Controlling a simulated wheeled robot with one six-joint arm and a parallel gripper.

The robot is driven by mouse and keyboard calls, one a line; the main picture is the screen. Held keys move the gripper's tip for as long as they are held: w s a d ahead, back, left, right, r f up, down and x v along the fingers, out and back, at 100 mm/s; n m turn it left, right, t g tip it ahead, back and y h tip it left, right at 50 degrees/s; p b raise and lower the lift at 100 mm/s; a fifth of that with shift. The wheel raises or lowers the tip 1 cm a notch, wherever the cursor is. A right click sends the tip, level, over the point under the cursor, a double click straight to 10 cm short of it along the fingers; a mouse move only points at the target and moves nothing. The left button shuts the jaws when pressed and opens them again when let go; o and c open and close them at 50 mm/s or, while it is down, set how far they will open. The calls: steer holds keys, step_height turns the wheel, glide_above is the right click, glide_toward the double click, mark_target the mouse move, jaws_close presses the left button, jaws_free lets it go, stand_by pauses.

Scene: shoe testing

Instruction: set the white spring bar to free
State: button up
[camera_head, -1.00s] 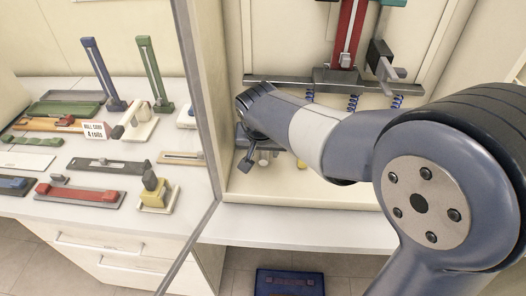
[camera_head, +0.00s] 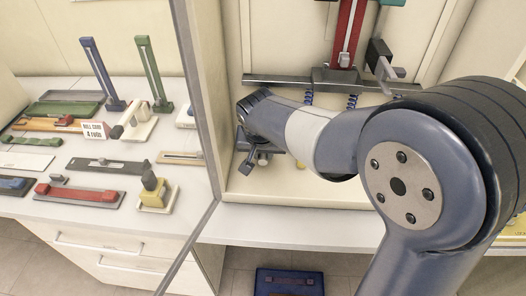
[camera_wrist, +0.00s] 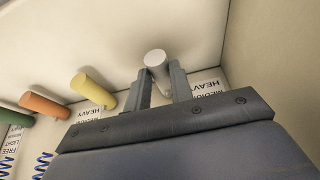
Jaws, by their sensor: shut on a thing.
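The white spring bar (camera_wrist: 155,60) is a short pale cylinder at the upper middle of the wrist view. My gripper (camera_wrist: 161,72) has one finger on each side of it and is shut on it near its visible end. In the head view my gripper (camera_head: 257,160) is low inside the left part of the cabinet, and the white bar cannot be made out there. A label with HEAVY and MEDIUM (camera_wrist: 207,88) shows beside the right finger; its other lines are hidden by my gripper.
Left of the white bar in the wrist view are a yellow bar (camera_wrist: 93,90) and an orange bar (camera_wrist: 43,104), with a green bar (camera_wrist: 12,116) at the edge. Blue springs (camera_wrist: 42,165) show below. The cabinet's side wall (camera_wrist: 270,60) is close on the right.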

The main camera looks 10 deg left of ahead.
mark_target(263, 158)
jaws_close()
steer(key=shift+w+r+p, duration=0.1)
steer(key=shift+r+p, duration=1.2)
steer(key=shift+r, duration=1.35)
steer(key=o, duration=0.7)
jaws_free()
steer(key=shift+r, duration=0.1)
steer(key=shift+o, duration=1.1)
steer(key=v, duration=1)
steer(key=shift+s+r+b, duration=0.25)
steer(key=shift+r+b, duration=0.05)
steer(key=shift+f, duration=0.15)
